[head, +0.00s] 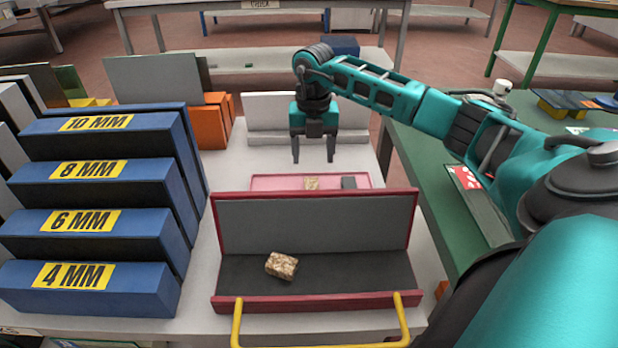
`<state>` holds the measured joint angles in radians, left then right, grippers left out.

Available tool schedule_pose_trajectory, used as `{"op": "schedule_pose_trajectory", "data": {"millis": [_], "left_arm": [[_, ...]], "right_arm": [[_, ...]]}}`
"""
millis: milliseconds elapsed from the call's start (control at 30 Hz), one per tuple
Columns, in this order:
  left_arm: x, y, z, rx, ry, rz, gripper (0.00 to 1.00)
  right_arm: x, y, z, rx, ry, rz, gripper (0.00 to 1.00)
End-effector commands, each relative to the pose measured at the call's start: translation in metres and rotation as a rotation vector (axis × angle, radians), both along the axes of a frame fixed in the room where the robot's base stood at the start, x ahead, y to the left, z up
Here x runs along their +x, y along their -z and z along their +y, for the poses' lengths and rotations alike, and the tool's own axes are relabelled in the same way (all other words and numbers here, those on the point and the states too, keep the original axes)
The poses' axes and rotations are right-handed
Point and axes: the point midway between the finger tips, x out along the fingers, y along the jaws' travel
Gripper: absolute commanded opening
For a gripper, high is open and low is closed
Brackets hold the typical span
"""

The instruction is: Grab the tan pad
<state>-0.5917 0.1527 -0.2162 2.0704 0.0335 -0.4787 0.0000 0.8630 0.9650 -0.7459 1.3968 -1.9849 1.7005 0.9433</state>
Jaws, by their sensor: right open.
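A tan, speckled block-like pad (281,265) lies tilted a little on the dark floor of an open red case (315,301), left of its middle. A second, smaller tan piece (312,184) lies in a shallow pink tray (270,183) behind the case, partly hidden by the case's raised back. My right gripper (313,158) points down above the back of the pink tray. Its two fingers are apart with nothing between them. It is behind and well above the pad in the case. My left gripper does not show.
A dark grey piece (348,183) lies in the pink tray. A stepped blue rack (105,235) with thickness labels stands left of the case. A yellow handle (237,325) rises at the case's front. Orange blocks (210,122) stand at the back left. A green table (428,160) is at the right.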

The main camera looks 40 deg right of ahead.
Motion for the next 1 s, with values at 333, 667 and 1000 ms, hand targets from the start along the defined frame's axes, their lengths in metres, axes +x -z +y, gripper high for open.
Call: {"op": "schedule_pose_trajectory", "data": {"millis": [333, 667, 1000], "left_arm": [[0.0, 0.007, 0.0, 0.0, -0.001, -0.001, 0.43], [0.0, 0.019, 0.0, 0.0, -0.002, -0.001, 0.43], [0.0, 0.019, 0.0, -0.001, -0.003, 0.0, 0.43]], "right_arm": [[0.001, 0.036, 0.0, 0.0, -0.001, 0.0, 0.66], [0.005, 0.08, 0.0, 0.002, 0.0, 0.002, 0.66], [0.005, 0.084, -0.001, 0.002, -0.001, -0.001, 0.6]]}}
